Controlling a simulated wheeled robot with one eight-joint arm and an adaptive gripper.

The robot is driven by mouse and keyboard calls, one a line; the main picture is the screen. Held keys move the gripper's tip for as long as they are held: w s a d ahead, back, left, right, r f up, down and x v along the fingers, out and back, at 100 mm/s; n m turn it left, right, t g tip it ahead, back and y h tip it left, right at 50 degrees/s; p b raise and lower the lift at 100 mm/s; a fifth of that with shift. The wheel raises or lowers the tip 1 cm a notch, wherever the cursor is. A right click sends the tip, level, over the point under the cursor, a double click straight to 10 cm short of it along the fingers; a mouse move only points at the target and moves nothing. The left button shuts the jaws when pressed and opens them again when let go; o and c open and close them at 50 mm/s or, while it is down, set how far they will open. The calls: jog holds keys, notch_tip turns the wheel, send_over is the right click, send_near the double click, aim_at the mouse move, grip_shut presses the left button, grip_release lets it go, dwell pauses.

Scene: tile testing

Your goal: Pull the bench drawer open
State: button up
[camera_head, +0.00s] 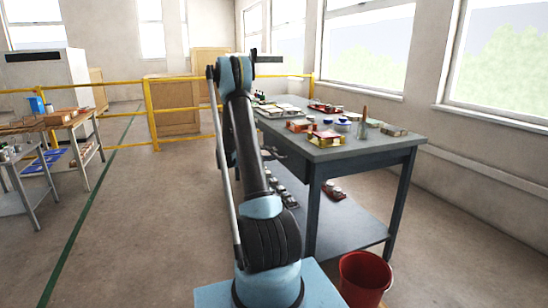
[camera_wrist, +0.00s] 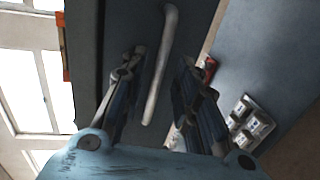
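The bench (camera_head: 346,155) stands right of my arm in the head view, its grey top covered with items. In the wrist view a long pale bar handle (camera_wrist: 165,60) runs along the dark drawer front (camera_wrist: 120,25). My gripper (camera_wrist: 159,62) is open, with one finger on each side of the handle. Gaps show between the handle and both fingers, so it is not gripped. In the head view my arm hides the gripper and most of the drawer front. I cannot tell whether the drawer is fully closed.
A lower shelf (camera_head: 350,232) under the bench carries small parts, also seen in the wrist view (camera_wrist: 290,75). A red bucket (camera_head: 364,280) stands by the bench's near end. A yellow railing (camera_head: 182,109) crosses behind. The floor left of my arm is clear.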

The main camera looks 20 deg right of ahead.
jog(key=shift+x, duration=1.5)
grip_shut()
